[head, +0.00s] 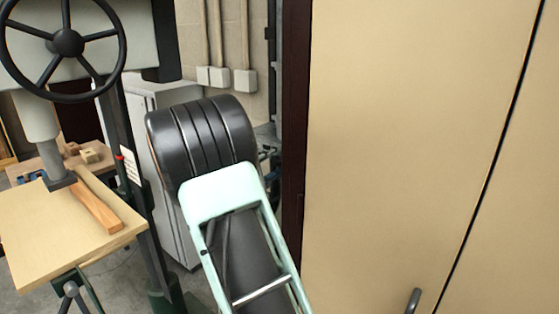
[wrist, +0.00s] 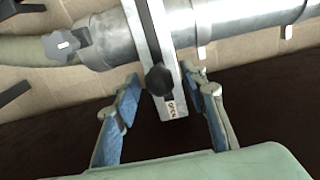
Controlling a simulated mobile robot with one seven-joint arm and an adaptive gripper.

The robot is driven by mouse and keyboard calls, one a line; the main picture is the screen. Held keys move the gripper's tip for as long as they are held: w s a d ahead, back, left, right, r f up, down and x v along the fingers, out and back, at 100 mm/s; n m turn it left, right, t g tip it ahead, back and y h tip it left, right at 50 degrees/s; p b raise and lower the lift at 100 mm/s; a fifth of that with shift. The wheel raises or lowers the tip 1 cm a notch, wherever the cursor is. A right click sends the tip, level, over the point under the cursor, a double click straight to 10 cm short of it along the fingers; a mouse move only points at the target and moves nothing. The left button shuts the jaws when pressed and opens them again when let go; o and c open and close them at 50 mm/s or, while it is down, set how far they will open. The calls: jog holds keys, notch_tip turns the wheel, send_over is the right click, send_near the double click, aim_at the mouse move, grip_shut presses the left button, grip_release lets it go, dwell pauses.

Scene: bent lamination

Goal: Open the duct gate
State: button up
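In the wrist view, the duct gate (wrist: 157,30) is a flat metal slide with a dark edge, standing across a silver duct (wrist: 235,22). A round black knob (wrist: 159,81) sits near its lower end, above a small label (wrist: 170,107) with dark lettering. My gripper (wrist: 167,92) is open, its blue-padded fingers on either side of the gate's lower end and knob. The right finger is close to the gate; I cannot tell whether it touches. In the head view, my arm hides the gripper, and the gate does not show.
In the head view, a drill press with a handwheel (head: 66,42) and wooden table (head: 45,225) stands left; a tan cabinet (head: 400,130) fills the right. A grey cabinet (head: 175,215) stands behind my arm.

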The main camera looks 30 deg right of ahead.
jog(key=shift+w+d, duration=0.2)
jog(key=shift+d, duration=0.25)
grip_shut()
